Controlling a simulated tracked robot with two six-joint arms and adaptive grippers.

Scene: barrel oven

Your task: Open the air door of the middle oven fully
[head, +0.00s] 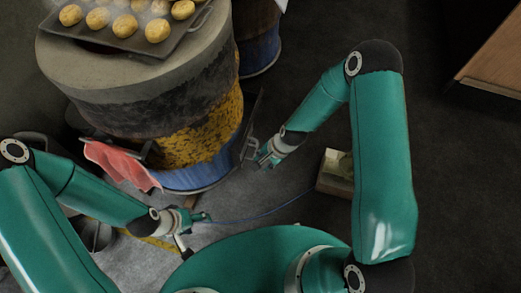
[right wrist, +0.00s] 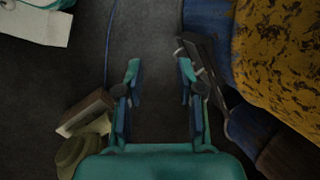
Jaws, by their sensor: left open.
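The barrel oven (head: 165,100) stands at upper left of the head view, yellow and blue low down, with a concrete top. A dark metal flap, apparently the air door (right wrist: 205,58), stands out beside the blue barrel wall in the right wrist view. It also shows at the barrel's right side in the head view (head: 253,118). My right gripper (right wrist: 159,68) is open, with bare floor between its fingers. Its right finger is close to the flap; I cannot tell whether they touch. My left gripper (head: 193,229) is open, low in front of the barrel.
A tray (head: 140,40) of round yellow food lies on the oven top. A pink cloth (head: 122,164) hangs at its front. A small box (head: 336,172) stands on the floor at right, and a blue cord (head: 250,217) runs past. Another barrel (head: 260,50) stands behind.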

